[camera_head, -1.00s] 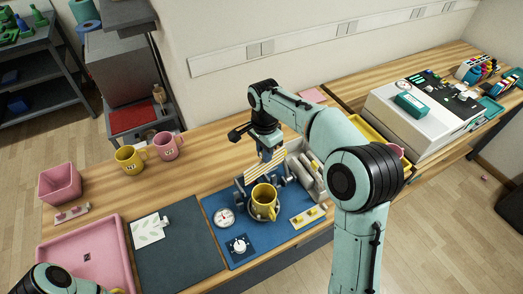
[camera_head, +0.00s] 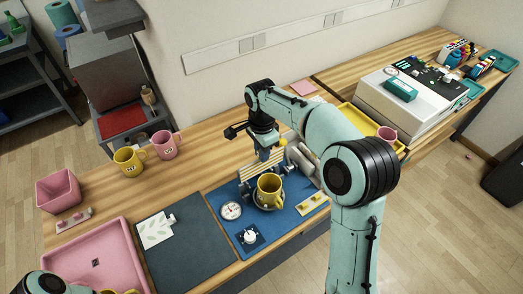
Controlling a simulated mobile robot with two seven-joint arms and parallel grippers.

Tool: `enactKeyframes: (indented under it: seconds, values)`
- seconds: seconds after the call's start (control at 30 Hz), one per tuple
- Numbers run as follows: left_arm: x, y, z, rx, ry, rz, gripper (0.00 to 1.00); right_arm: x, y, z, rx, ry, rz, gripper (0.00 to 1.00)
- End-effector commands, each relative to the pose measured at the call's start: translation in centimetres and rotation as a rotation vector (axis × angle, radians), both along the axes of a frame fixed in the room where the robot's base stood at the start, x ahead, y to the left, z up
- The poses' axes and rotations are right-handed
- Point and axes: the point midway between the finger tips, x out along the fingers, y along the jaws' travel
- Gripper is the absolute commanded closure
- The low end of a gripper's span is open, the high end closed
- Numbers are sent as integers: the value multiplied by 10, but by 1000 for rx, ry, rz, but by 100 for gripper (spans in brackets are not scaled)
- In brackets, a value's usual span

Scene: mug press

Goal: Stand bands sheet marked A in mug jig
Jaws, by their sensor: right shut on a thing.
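My right gripper (camera_head: 268,153) is shut on the upper part of a pale sheet with yellow bands (camera_head: 252,173), which is held upright. The sheet is just behind a yellow mug (camera_head: 268,186) that stands in the mug jig on a blue mat (camera_head: 222,199). The mug hides part of the sheet's lower edge, and I cannot tell whether it touches the jig. Any letter on the sheet is too small to read. Only part of my left arm shows at the bottom left; its gripper is out of view.
A dial (camera_head: 231,210) and a knob box (camera_head: 250,237) sit left of the mug. A leaf-print sheet (camera_head: 156,231) lies on a dark mat (camera_head: 185,262). A yellow mug (camera_head: 128,161) and pink mug (camera_head: 164,145) stand behind. A pink tray (camera_head: 122,232) is at left.

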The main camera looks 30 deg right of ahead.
Motion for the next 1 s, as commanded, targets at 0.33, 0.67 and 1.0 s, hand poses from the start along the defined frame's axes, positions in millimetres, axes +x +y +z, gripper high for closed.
enactKeyframes:
  seconds: [0.33, 0.67, 1.0]
  values:
    - [-7, 5, -17, 10, 3, 10, 57, -1, 0, -20, 0, 2, 0, 100]
    - [-22, 3, -33, 7, 23, 7, 57, -1, 1, -47, 0, 3, 1, 100]
    - [-30, 2, -45, 5, 32, 6, 57, 0, 0, -71, 0, 2, 0, 100]
